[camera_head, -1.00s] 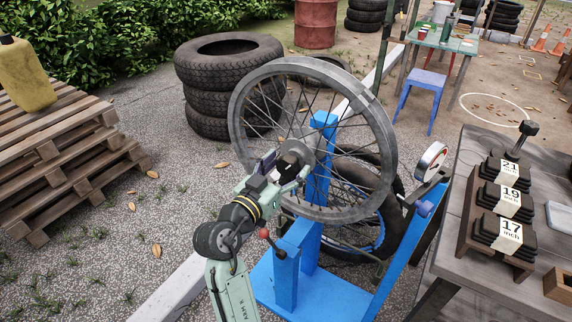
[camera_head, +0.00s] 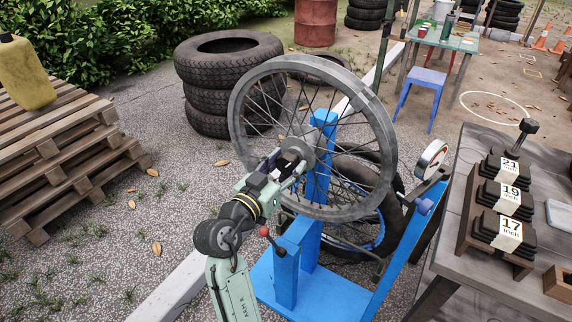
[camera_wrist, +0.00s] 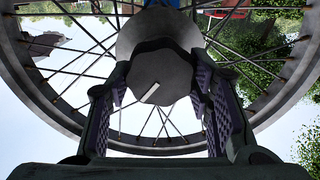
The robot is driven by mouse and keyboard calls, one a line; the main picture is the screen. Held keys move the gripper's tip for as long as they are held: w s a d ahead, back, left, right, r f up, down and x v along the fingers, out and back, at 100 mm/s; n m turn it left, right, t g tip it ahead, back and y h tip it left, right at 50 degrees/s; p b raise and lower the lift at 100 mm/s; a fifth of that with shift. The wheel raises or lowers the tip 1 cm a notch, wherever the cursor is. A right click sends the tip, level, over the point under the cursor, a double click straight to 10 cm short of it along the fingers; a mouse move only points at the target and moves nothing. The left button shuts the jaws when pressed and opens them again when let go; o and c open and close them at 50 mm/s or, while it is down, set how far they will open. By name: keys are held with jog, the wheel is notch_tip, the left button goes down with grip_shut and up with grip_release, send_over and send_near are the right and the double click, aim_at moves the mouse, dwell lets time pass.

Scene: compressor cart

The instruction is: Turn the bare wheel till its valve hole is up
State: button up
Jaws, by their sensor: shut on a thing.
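The bare wheel (camera_head: 374,110), a grey rim with thin spokes, stands upright on the blue stand (camera_head: 318,165). My gripper (camera_head: 292,168) reaches its hub (camera_head: 298,150) from the front left. In the wrist view the dark, blunt-ended hub (camera_wrist: 160,75) sits between the two fingers (camera_wrist: 162,118), whose purple ridged pads lie to either side of it. My gripper is shut on the hub. The rim (camera_wrist: 45,105) and spokes spread around it in that view. I cannot make out the valve hole in either view.
A red-knobbed lever (camera_head: 264,231) and a round dial (camera_head: 432,158) are on the stand. Stacked tyres (camera_head: 228,80) stand behind, pallets (camera_head: 70,150) at left. A grey bench (camera_head: 465,250) with labelled black blocks is at right. A tyred wheel (camera_head: 385,225) is low behind the stand.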

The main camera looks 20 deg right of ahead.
grip_shut()
jog(key=n+p, duration=0.1)
jog(key=n, duration=0.2)
jog(key=shift+a+r+n, duration=0.1)
jog(key=shift+n, duration=0.2)
jog(key=shift+w+n+p, duration=0.1)
jog(key=shift+n+p, duration=0.65)
jog(key=shift+n, duration=0.65)
jog(key=o, duration=1.2)
grip_release()
